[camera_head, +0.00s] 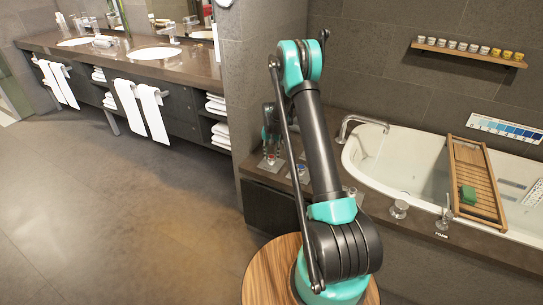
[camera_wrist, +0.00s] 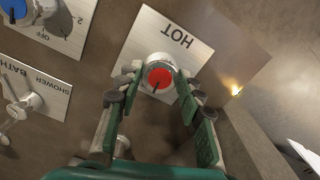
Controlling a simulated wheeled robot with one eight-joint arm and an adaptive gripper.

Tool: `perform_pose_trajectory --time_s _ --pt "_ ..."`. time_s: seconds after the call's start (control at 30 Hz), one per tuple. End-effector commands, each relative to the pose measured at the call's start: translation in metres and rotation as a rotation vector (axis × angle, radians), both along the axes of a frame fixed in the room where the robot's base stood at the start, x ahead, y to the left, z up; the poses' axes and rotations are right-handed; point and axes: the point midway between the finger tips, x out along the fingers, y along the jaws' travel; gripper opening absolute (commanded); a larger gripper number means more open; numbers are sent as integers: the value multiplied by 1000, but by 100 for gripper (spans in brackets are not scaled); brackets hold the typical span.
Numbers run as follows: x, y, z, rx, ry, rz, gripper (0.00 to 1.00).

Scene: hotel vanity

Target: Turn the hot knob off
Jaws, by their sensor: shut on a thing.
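The hot knob (camera_wrist: 159,76) has a red cap with a dark pointer line and a metal body. It sits on a pale plate (camera_wrist: 196,43) marked HOT in the wrist view. My gripper (camera_wrist: 155,90) has its two fingers around the knob, one on each side, closed on it. The pointer line runs toward the lower left of the picture. Any scale marks under the fingers are hidden.
In the wrist view, a blue-capped knob (camera_wrist: 15,10) with an OFF mark and a shower/bath lever (camera_wrist: 22,106) sit to the left. In the head view, the tub (camera_head: 400,165) with a wooden tray (camera_head: 465,165) and a curved spout (camera_head: 362,121) lie right of my arm. A wall stands close behind.

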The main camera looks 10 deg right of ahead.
Motion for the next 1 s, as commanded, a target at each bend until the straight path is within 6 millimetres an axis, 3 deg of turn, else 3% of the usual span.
perform_pose_trajectory --time_s 0.3,0.8,0.83,1.0 --pt "0 0 0 0 -1 -108 8" --pt "1 0 0 0 -1 -124 8" --pt "1 0 0 0 -1 -124 39" --pt "0 0 0 0 -1 -124 58"
